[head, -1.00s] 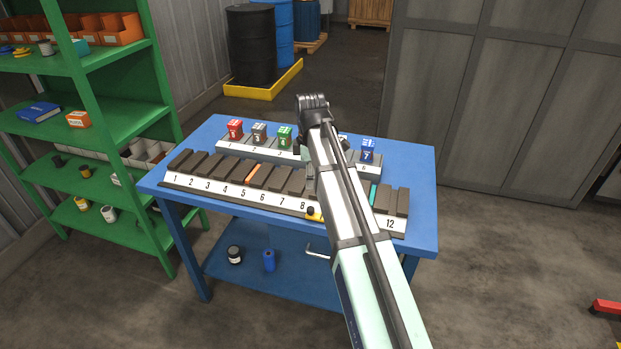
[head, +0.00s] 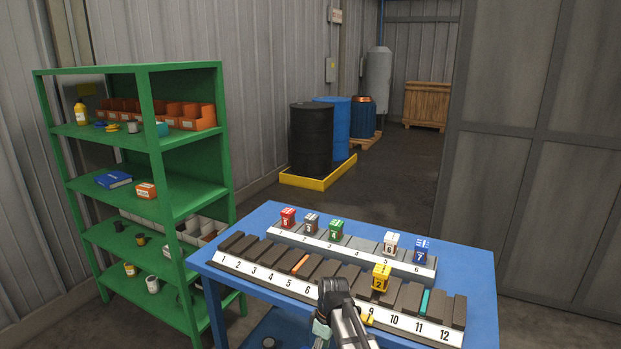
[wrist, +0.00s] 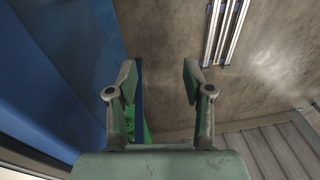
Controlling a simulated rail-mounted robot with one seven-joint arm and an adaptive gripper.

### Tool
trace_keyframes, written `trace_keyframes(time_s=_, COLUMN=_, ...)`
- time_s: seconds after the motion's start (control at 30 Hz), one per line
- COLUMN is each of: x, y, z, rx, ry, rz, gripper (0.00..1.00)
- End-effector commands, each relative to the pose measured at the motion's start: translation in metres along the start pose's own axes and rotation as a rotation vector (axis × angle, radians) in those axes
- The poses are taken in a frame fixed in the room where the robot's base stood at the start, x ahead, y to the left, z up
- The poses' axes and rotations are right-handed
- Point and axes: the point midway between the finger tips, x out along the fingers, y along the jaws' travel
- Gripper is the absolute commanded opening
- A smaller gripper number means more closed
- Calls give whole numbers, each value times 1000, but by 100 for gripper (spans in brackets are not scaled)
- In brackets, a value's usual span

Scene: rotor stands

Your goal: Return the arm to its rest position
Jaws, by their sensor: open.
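My arm (head: 345,318) shows at the bottom centre of the head view, low at the front edge of the blue table (head: 470,262). In the wrist view my gripper (wrist: 159,82) is open, its two fingers wide apart with nothing between them. A large blue surface fills the left of that view, close beside the left finger. A yellow block numbered 2 (head: 381,278) stands in the front numbered rack (head: 270,278), behind and right of my arm. My arm hides part of the rack's front.
The back rack (head: 345,249) holds red, grey, green, white and blue numbered blocks. A green shelf (head: 190,205) stands left of the table. Drums (head: 311,140) stand in a yellow tray behind. A grey panelled wall (head: 540,150) is at right.

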Motion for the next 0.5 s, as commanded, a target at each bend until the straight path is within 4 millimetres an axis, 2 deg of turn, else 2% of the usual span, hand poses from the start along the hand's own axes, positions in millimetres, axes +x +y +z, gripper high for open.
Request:
trace_keyframes(time_s=0.03, x=22, y=-8, z=18, rx=44, ry=-21, rz=-17, gripper=51)
trace_keyframes(time_s=0.2, x=89, y=-32, z=72, rx=209, ry=-88, rz=-60, gripper=51)
trace_keyframes(time_s=0.37, x=144, y=-62, z=124, rx=364, ry=-157, rz=-94, gripper=51)
trace_keyframes(time_s=0.5, x=186, y=-95, z=170, rx=496, ry=-220, rz=-120, gripper=51)
